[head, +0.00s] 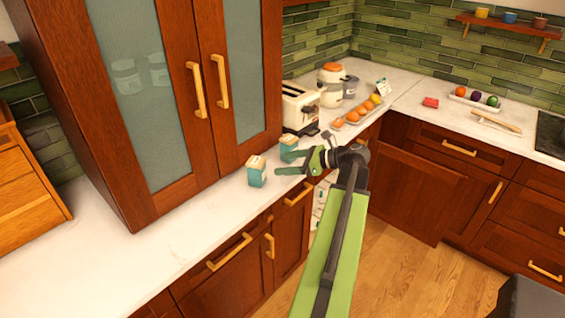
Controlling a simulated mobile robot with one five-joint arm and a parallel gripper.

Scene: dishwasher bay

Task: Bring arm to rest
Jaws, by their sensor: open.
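My gripper (277,162) is at the end of my green and black arm, over the front of the left counter. Its green fingers are spread open, with nothing seen held between them. A small teal and cream carton (257,172) stands upright on the counter just left of the fingers. A second similar carton (288,149) stands behind the gripper, close to the upper finger. I cannot tell whether a finger touches either carton. My arm reaches up from the bottom of the view, above the floor in front of the counter.
A tall cabinet with glass doors (133,80) stands on the white counter (170,225) at left. A toaster (299,107) and a tray of fruit (340,128) sit beyond the cartons. A black hob (551,135) is far right. The wooden floor (415,270) right of my arm is mostly open.

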